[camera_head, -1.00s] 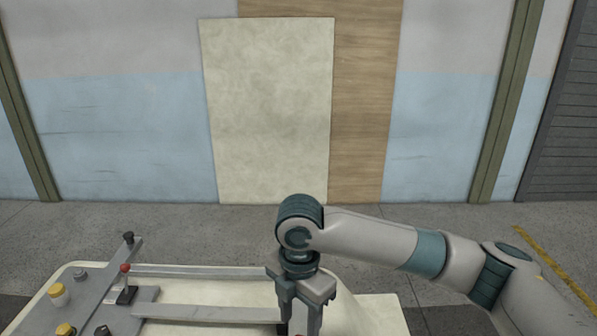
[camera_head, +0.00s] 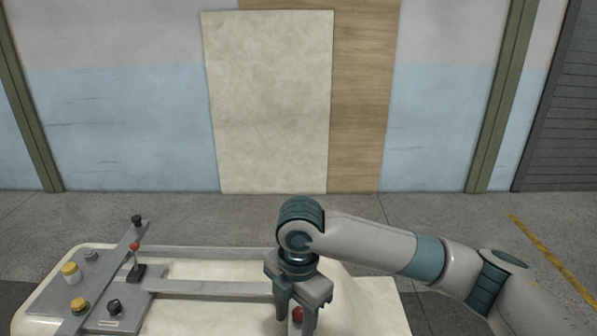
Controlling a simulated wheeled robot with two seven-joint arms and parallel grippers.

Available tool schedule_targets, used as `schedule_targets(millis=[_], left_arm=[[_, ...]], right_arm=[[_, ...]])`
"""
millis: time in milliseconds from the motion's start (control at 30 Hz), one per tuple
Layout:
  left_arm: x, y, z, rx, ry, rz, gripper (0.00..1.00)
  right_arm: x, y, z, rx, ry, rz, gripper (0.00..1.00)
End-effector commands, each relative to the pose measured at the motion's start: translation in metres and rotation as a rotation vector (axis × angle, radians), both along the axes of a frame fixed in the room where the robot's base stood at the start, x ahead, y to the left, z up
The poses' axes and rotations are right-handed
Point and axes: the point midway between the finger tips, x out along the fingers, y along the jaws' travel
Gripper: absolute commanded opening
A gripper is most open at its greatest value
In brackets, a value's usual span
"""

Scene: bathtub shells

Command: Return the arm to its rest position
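My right arm (camera_head: 370,242) reaches in from the right, grey with teal joints. Its gripper (camera_head: 294,314) points straight down over the white bathtub shell (camera_head: 362,310), with its fingers apart. A red knob (camera_head: 297,315) shows between the fingers. Whether the fingers touch it cannot be told, and what is below it is hidden or cut off by the frame edge. My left gripper is not in view.
A grey metal frame (camera_head: 205,287) lies on the shell. At left it carries a red-knobbed lever (camera_head: 134,247), yellow-capped knobs (camera_head: 70,270) and black knobs. Behind is open concrete floor (camera_head: 180,212), then a wall with leaning panels (camera_head: 270,100).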

Motion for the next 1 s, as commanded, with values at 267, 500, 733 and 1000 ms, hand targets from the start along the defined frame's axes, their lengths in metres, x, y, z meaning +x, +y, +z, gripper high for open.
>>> schedule_targets(millis=[267,500,733,1000], left_arm=[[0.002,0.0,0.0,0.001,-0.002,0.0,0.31],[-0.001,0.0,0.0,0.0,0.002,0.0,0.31],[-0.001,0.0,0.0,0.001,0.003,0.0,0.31],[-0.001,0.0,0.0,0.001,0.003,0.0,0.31]], right_arm=[[-0.014,0.015,-0.018,0.078,0.011,-0.055,0.47],[-0.032,0.033,-0.041,0.193,0.032,-0.164,0.47],[-0.055,0.049,-0.068,0.351,0.068,-0.378,0.47],[-0.073,0.044,-0.098,0.494,0.113,-0.698,0.47]])
